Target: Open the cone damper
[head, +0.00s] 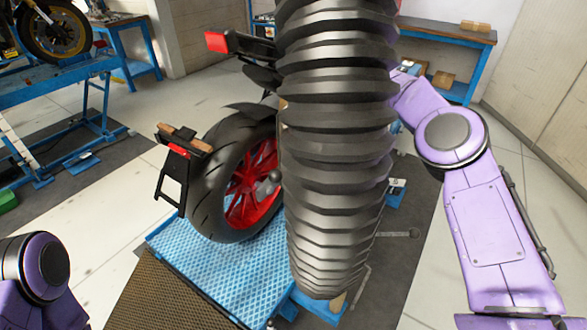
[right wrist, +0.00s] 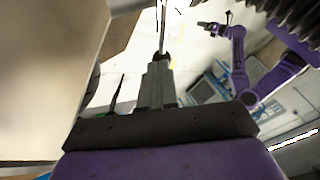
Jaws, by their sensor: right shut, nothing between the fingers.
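I cannot make out the cone damper in either view. A large black ribbed hose (head: 338,150) hangs in the middle of the head view and hides much behind it. My right arm reaches behind the hose, so its gripper is hidden in the head view. In the right wrist view my right gripper (right wrist: 161,62) is shut and empty, with a thin pale rod (right wrist: 163,25) beyond its tips. My left gripper is outside the head view. A purple arm in the right wrist view, which seems to be my left, ends in a small dark gripper (right wrist: 208,27); its jaws are too small to read.
A motorcycle with a red-rimmed rear wheel (head: 242,180) stands on a blue lift platform (head: 210,270) behind the hose. A blue workbench (head: 445,35) stands at the back right. A large beige surface (right wrist: 40,70) is close left of my right gripper. Open floor shows at the right.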

